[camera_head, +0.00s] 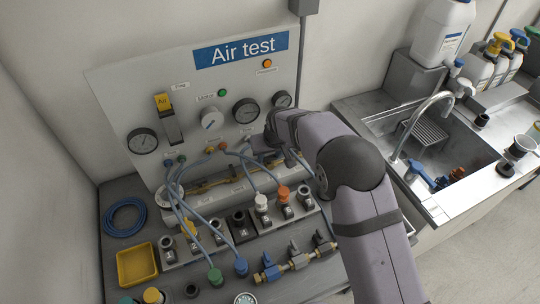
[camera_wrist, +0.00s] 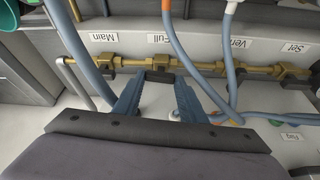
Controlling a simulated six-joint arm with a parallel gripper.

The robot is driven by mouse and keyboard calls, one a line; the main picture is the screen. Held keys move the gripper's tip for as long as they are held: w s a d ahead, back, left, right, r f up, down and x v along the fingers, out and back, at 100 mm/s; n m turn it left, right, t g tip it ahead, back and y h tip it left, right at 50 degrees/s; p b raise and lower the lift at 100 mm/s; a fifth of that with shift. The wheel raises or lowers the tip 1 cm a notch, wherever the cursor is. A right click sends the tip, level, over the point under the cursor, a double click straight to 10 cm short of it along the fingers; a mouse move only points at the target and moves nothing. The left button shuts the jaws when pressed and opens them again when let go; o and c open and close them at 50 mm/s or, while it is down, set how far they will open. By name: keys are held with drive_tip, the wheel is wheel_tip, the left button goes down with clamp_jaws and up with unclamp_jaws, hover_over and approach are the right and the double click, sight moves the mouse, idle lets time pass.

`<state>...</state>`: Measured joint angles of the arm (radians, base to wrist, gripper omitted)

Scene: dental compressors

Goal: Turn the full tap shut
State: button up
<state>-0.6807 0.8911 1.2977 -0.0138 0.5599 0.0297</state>
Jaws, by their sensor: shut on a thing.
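The full tap (camera_wrist: 160,64) sits on a brass pipe (camera_wrist: 205,68) beside the upside-down "Full" label in the wrist view. Its small dark handle (camera_wrist: 160,76) lies between the tips of my blue gripper fingers. My gripper (camera_wrist: 159,86) is shut on this handle; the exact contact is small and hard to see. In the head view my gripper (camera_head: 262,150) reaches the lower part of the grey panel, and my arm hides the tap there. The brass pipe also shows in the head view (camera_head: 208,184), left of my gripper.
Other taps sit along the pipe by the "Main", "Vent" and "Set" labels. Blue hoses (camera_head: 183,210) and an orange-ended hose (camera_wrist: 178,45) hang close to my fingers. Numbered sockets stand in front of the panel. A yellow tray (camera_head: 137,265) lies left, a sink (camera_head: 440,150) right.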

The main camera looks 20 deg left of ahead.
drive_tip(key=m+b, duration=0.1)
drive_tip(key=m+h+b, duration=0.1)
drive_tip(key=m, duration=0.1)
drive_tip(key=shift+a+f+t, duration=0.2)
drive_tip(key=shift+t, duration=0.1)
drive_tip(key=m+b, duration=0.1)
drive_tip(key=m, duration=0.1)
drive_tip(key=m+h+b, duration=0.1)
drive_tip(key=m, duration=0.1)
drive_tip(key=shift+s+a+h+b, duration=0.1)
drive_tip(key=shift+h+b, duration=0.2)
drive_tip(key=shift+b, duration=0.1)
drive_tip(key=m, duration=0.1)
drive_tip(key=m+h, duration=0.1)
drive_tip(key=m, duration=0.1)
drive_tip(key=shift+a+r+m+p, duration=0.15)
drive_tip(key=shift+r+m+p, duration=0.15)
drive_tip(key=shift+p, duration=0.1)
drive_tip(key=shift+m+h+p, duration=0.6)
drive_tip(key=shift+m+p, duration=0.4)
drive_tip(key=shift+m, duration=0.2)
drive_tip(key=shift+a+f+m+p, duration=0.1)
drive_tip(key=shift+f+m+p, duration=0.05)
drive_tip(key=shift+m+p, duration=0.2)
drive_tip(key=o, duration=1.1)
drive_tip(key=shift+c, duration=0.2)
